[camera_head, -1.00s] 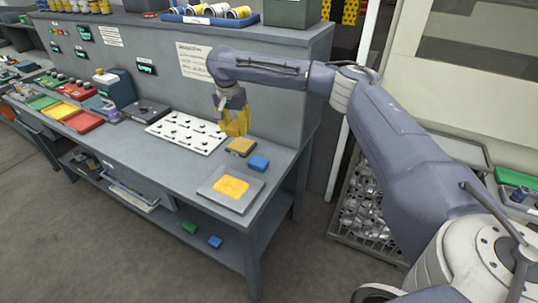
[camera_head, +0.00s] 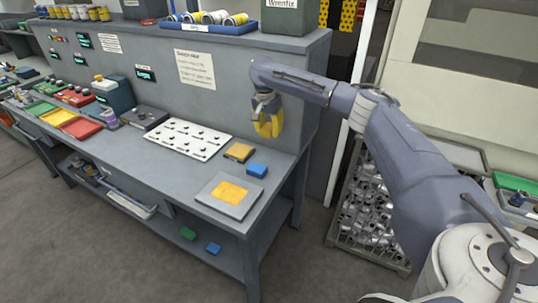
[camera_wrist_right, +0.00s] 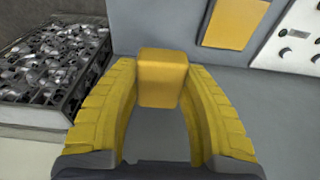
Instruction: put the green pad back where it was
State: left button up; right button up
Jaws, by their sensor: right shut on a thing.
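My right gripper (camera_head: 268,118) has yellow fingers and hangs above the far right end of the grey bench. In the right wrist view, its fingers (camera_wrist_right: 165,110) are shut on a yellow block (camera_wrist_right: 162,78), held clear of the bench. The block cannot be told from the fingers in the head view. A small green block (camera_head: 188,233), which may be the green pad, lies on the bench's lower shelf beside a blue block (camera_head: 213,248). My left gripper is not in view.
On the bench (camera_head: 165,180) are a yellow-brown block (camera_head: 238,152), a blue block (camera_head: 257,170), a grey plate (camera_head: 216,203) with a yellow patch, and a white knobbed panel (camera_head: 188,138). A wire crate of metal parts (camera_head: 372,215) stands right of the bench.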

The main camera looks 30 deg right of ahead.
aim_at(269, 158)
jog(key=shift+f, duration=6)
jog(key=shift+f, duration=0.1)
jog(key=o, duration=1)
jog(key=r, duration=0.4)
jog(key=a+r, duration=0.1)
jog(key=r, duration=0.3)
jog(key=s+r, duration=0.1)
jog(key=r, duration=0.3)
jog(key=shift+a, duration=0.3)
